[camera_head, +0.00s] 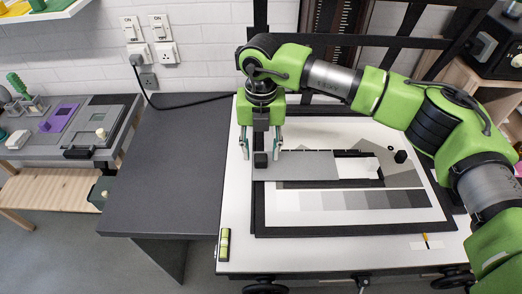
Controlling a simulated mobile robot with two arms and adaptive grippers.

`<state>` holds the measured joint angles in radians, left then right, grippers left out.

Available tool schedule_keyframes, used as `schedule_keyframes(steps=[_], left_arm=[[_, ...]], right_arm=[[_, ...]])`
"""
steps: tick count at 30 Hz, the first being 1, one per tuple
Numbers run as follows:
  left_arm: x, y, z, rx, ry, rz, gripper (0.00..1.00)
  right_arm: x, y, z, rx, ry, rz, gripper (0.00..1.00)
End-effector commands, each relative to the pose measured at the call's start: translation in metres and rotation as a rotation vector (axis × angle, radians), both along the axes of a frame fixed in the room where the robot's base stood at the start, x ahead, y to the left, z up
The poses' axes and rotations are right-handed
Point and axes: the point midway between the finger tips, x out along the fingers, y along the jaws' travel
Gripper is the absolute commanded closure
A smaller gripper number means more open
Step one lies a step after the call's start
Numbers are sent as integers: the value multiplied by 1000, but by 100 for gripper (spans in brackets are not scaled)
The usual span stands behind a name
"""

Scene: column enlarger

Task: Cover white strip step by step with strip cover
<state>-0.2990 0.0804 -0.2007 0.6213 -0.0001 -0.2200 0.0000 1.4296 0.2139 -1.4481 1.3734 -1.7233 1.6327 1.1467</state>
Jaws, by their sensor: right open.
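The strip cover (310,166) is a flat grey plate with a small black knob near its left end, lying on the framed board. The white strip (357,168) shows as a bright patch at the right end of the cover; I cannot tell how much of it lies hidden under the plate. My right gripper (262,152) points down over the cover's left end, open, with its fingers on either side of the black knob and apart from it. My left gripper is not in view.
A row of grey patches (350,200) runs below the cover inside a black frame (350,229). Another black knob (400,156) stands right of the white strip. A small level (224,245) lies at the white board's front left. The dark table (170,165) at left is clear.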

Motion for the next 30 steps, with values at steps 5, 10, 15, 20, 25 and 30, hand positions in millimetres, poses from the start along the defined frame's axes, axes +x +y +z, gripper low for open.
schedule_keyframes(steps=[5,10,15,20,25,30], left_arm=[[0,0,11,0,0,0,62],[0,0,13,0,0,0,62],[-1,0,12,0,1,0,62],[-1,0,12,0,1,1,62],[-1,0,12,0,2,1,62],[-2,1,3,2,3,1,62]], right_arm=[[0,0,-21,0,1,-2,59],[0,0,-30,1,0,0,59],[0,0,-31,1,-1,0,59],[0,0,-31,1,-1,0,82],[0,0,-30,1,-1,0,100],[1,-7,-33,0,-2,-2,100]])
